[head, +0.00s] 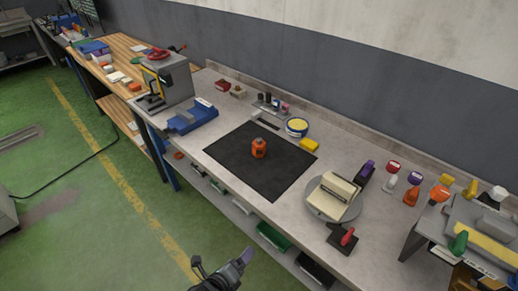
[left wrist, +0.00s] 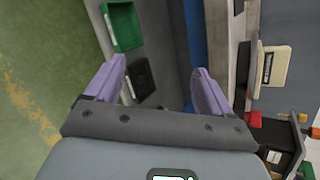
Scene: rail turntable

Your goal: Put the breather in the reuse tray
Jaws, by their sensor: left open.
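An orange part (head: 259,147) with a dark band stands on the black mat (head: 240,178) on the bench; it may be the breather, but I cannot tell for certain. No tray is readably marked as reuse. A green tray (head: 272,237) and a black tray (head: 315,271) sit below the bench's front edge. The green tray (left wrist: 123,27) and black tray (left wrist: 143,80) also show in the left wrist view. My left gripper (head: 246,256), with purple fingers, is in front of the bench, well away from the orange part. In the left wrist view its fingers (left wrist: 159,66) are apart and empty.
A round turntable (head: 333,207) carrying a beige block (head: 334,191) stands right of the mat. A red-handled tool (head: 344,238) is near the front edge. Several coloured bottles line the right.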

